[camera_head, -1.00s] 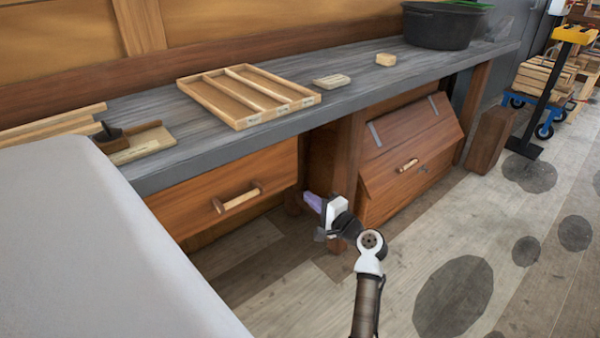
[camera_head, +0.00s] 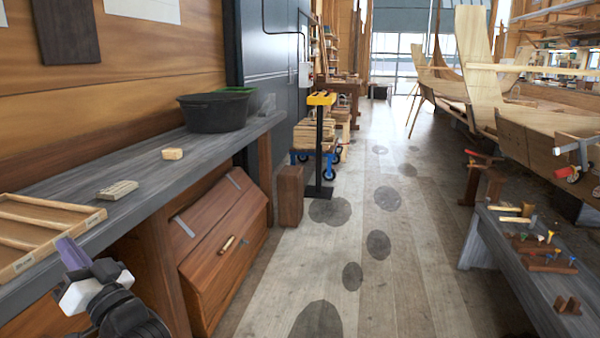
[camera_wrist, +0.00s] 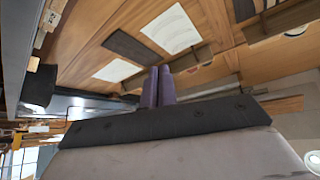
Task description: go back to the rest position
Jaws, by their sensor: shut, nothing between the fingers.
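My gripper (camera_head: 72,252) is at the lower left of the head view, in front of the grey workbench (camera_head: 140,160) and near its front edge. Its purple fingers point up and to the left and hold nothing. In the wrist view the two purple fingers (camera_wrist: 158,86) stand side by side, closed together, with the wooden wall (camera_wrist: 105,30) beyond them. A wooden divided tray (camera_head: 45,205) lies on the bench behind the gripper in the head view. I cannot tell how far the fingers are from the tray.
A black tub (camera_head: 213,112), a small wooden block (camera_head: 172,154) and a pale slotted block (camera_head: 117,190) sit on the bench. A wooden chest (camera_head: 225,250) stands below. The floor aisle (camera_head: 395,240) is clear. A low tool bench (camera_head: 530,275) stands at right.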

